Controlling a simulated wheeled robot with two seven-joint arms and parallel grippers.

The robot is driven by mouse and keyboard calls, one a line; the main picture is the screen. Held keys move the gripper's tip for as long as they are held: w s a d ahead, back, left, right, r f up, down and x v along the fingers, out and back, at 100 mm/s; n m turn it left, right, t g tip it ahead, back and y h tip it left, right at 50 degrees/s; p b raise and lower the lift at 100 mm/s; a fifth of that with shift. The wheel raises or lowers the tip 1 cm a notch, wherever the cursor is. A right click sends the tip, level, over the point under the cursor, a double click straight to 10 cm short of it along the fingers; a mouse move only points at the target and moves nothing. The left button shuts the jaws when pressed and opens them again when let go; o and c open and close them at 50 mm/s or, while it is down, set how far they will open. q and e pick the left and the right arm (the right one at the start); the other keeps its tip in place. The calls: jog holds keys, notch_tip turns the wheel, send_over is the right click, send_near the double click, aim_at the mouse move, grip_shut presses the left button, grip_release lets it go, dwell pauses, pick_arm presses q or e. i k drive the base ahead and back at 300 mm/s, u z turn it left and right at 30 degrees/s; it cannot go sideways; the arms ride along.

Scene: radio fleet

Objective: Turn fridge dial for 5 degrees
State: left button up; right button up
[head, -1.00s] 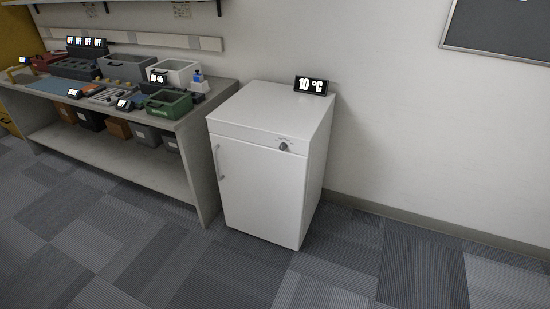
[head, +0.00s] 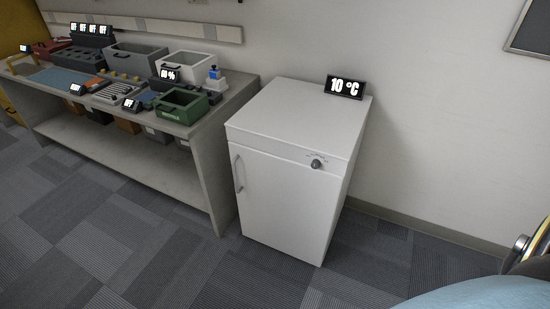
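The white fridge (head: 285,205) stands on the carpet against the wall, its door shut. Its dark round dial (head: 316,164) is at the upper right of the front, above the door. A black display (head: 344,87) on top of the fridge at the back reads 10 °C. Neither of my grippers is in view, and nothing touches the dial.
A grey workbench (head: 215,118) with bins, small displays and a green box (head: 181,105) stands left of the fridge. The carpet (head: 150,265) in front is clear. A light blue rounded shape and a metallic part, unclear, show at the lower right.

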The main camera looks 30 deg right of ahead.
aim_at(315, 163)
jog(key=z, duration=0.25)
jog(key=i, duration=0.95)
jog(key=z, duration=0.55)
